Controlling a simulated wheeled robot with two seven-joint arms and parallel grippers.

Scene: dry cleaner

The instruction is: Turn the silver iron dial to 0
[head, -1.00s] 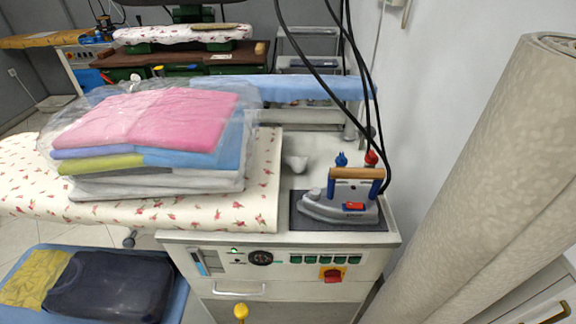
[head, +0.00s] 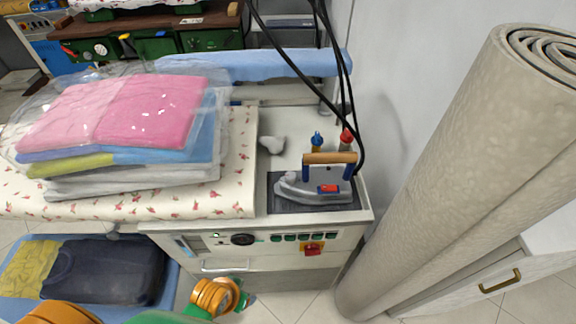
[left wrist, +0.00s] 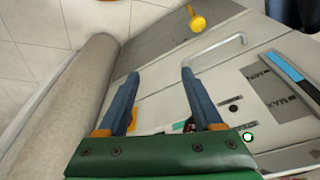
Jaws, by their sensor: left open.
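The silver iron (head: 312,190), with a wooden handle and blue posts, rests on a dark pad on the white ironing machine (head: 345,216). A small pale knob (head: 290,177) sits at its left end; no numbers can be read. A round black dial (head: 242,239) is on the machine's front panel, beside a green light. In the left wrist view my left gripper (left wrist: 160,73) is open and empty, its two blue fingers in front of the machine's front. Orange and green parts of my left arm (head: 213,297) show low in the head view. My right gripper is out of view.
A bagged stack of folded clothes (head: 115,125) lies on the floral board left of the iron. A large rolled carpet (head: 450,160) leans at the right. Black cables (head: 352,90) hang down to the iron. A red switch (head: 312,249) and bar handle (left wrist: 215,52) project from the machine.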

